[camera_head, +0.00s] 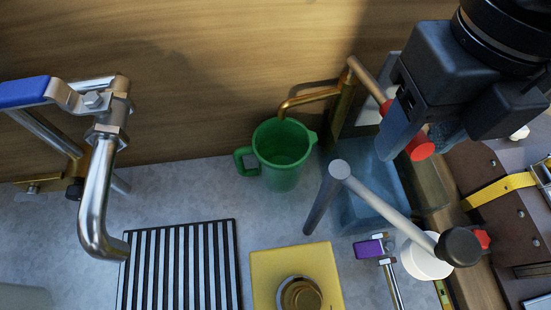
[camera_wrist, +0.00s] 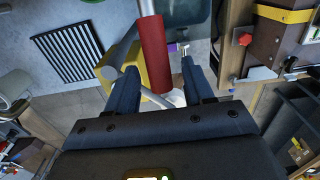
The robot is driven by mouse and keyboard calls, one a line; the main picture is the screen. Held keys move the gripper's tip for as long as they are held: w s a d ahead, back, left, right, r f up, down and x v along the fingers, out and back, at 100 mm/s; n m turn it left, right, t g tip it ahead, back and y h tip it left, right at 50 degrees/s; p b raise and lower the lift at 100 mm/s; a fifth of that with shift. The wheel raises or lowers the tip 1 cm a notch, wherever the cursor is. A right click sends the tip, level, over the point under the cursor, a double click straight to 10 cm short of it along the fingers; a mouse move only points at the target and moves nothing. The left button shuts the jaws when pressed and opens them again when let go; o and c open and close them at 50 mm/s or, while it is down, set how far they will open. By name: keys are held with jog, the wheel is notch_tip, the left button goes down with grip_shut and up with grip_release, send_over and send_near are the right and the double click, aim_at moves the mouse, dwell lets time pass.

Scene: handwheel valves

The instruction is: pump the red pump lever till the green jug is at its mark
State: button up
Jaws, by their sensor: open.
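The green jug (camera_head: 284,152) stands upright on the grey counter, under the end of a brass spout (camera_head: 308,99). Its inside looks green and dark; I cannot make out a mark or a water level. The red pump lever grip (camera_head: 419,147) sits at the end of a tan rod at upper right, and shows as a red cylinder (camera_wrist: 154,55) in the wrist view. My gripper (camera_head: 415,140) is open, with one finger on each side of the red grip. The left finger hides part of the grip in the head view. I cannot tell whether either finger touches it.
A bluish clear tank (camera_head: 365,190) stands beside the jug. A grey bar with a black knob (camera_head: 458,247) crosses in front. A blue-handled pipe tap (camera_head: 24,92) is at left, near a striped grate (camera_head: 180,268) and a yellow block (camera_head: 262,262).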

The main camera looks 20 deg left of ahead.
jog(key=shift+r+p, duration=2)
jog(key=shift+r, duration=1.5)
notch_tip(320, 180, up, 8)
jog(key=shift+b, duration=0.45)
jog(key=shift+f, duration=0.1)
